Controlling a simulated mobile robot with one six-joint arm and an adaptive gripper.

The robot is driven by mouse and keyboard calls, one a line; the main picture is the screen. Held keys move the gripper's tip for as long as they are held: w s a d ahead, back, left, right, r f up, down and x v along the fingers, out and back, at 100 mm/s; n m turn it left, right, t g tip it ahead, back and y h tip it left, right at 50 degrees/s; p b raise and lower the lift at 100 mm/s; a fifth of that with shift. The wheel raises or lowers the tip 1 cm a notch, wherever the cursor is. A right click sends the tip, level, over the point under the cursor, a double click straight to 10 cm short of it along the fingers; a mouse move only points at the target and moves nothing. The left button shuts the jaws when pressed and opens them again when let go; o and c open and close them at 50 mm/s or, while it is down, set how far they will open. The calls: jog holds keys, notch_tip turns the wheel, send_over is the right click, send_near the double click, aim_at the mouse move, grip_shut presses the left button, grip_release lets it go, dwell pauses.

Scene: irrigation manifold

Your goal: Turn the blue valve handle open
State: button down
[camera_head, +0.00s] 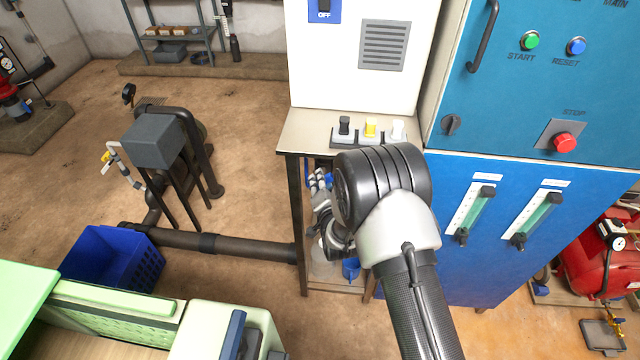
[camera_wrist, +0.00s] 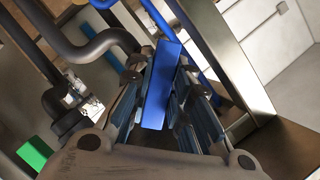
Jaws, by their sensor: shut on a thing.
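The blue valve handle (camera_wrist: 162,85) is a flat blue bar in the middle of the wrist view, seen between the two fingers of my gripper (camera_wrist: 163,72). The fingers are shut on it, one on each side. In the head view my gripper (camera_head: 321,192) is partly hidden behind my own arm, under the small table beside the blue cabinet. A bit of blue shows near its fingertips there, but the valve body and the handle's full angle to its pipe are hidden.
Dark curved pipes (camera_wrist: 95,45) run left of the handle in the wrist view, and a metal table leg (camera_wrist: 222,60) stands close on the right. In the head view, the table top (camera_head: 306,130) is above my gripper, and the blue cabinet (camera_head: 480,230) is at right.

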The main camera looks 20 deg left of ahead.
jog(key=n+h+b, duration=0.1)
jog(key=n+h, duration=0.1)
jog(key=n, duration=0.1)
jog(key=shift+r+n+h+b, duration=0.1)
jog(key=shift+n+h+b, duration=0.2)
jog(key=shift+n, duration=0.1)
jog(key=shift+w+d+n+h+p, duration=0.1)
jog(key=shift+n+h+p, duration=0.2)
jog(key=shift+n+h, duration=0.95)
jog(key=shift+n, duration=0.35)
jog(key=c, duration=1.5)
grip_release()
jog(key=v, duration=1.2)
jog(key=shift+d, duration=0.15)
